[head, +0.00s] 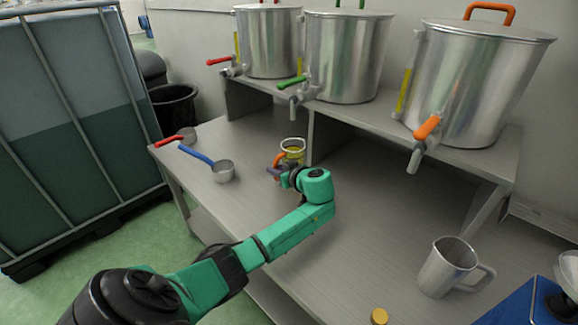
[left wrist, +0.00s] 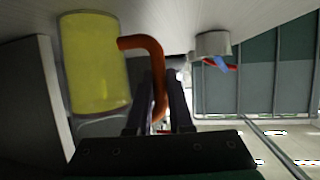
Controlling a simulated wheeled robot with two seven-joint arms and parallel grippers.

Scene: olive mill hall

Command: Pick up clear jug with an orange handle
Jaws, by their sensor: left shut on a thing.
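The clear jug (head: 293,146) with yellow liquid in it is at the middle of the steel table, near the shelf's left upright. Its orange handle (head: 280,158) is toward my left gripper (head: 284,170). In the left wrist view the jug (left wrist: 93,62) is at the left, and its orange handle (left wrist: 158,62) passes between the fingers of my left gripper (left wrist: 160,92). My left gripper is shut on the handle. I cannot tell whether the jug's base touches the table. My right gripper is in neither view.
The steel table (head: 250,135) bears a blue-handled ladle (head: 222,171), a red-handled ladle (head: 187,134) and a metal jug (head: 446,268). Several steel tanks with taps stand on the raised shelf (head: 370,118). An orange-tapped tank (head: 470,90) is at the right. A large tank (head: 70,130) stands left.

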